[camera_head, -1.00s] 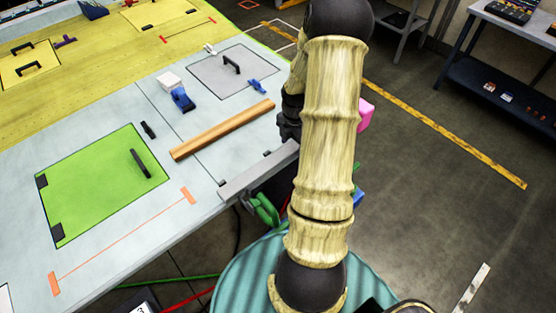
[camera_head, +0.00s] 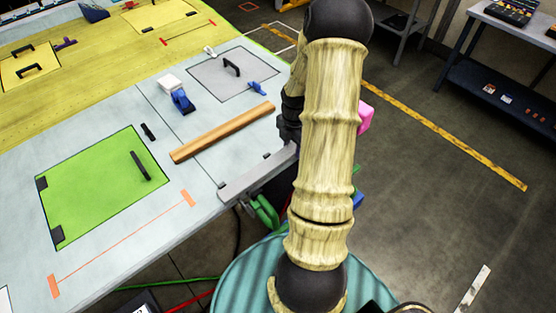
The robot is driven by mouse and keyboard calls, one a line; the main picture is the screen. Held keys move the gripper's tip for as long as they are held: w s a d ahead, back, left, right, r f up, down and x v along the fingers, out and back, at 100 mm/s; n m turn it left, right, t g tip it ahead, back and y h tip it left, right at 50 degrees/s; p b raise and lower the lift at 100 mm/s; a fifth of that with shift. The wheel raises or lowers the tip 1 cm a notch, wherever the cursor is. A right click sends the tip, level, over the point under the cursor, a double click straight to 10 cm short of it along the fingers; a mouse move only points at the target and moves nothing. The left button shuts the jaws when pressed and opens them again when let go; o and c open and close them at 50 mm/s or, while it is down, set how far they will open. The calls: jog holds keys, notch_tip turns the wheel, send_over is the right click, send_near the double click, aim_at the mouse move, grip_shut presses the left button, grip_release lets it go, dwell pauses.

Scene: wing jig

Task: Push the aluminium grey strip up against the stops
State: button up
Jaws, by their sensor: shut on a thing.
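The aluminium grey strip (camera_head: 252,176) lies along the near right edge of the pale wing panel (camera_head: 120,125), running up to the right. Two small dark tabs, which may be the stops, show along its upper side, one near its left end (camera_head: 221,184) and one further right (camera_head: 267,156). I cannot tell whether the strip touches them. My gripper (camera_head: 289,130) is at the strip's right end, dark and mostly hidden behind my arm. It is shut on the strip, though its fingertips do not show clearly.
A wooden bar (camera_head: 222,132) lies on the panel beyond the strip. A green hatch (camera_head: 100,190), a grey hatch (camera_head: 222,80) and a blue clamp (camera_head: 183,101) are on the panel. A green clamp (camera_head: 264,211) hangs below the edge.

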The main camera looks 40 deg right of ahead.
jog(key=shift+w+a, duration=0.1)
jog(key=shift+w, duration=0.5)
dwell(0.3)
jog(key=o, duration=0.9)
jog(key=shift+c, duration=0.2)
jog(key=shift+r+p, duration=0.1)
jog(key=shift+p, duration=0.2)
notch_tip(320, 180, up, 7)
jog(key=p, duration=0.6)
jog(key=shift+p, duration=0.3)
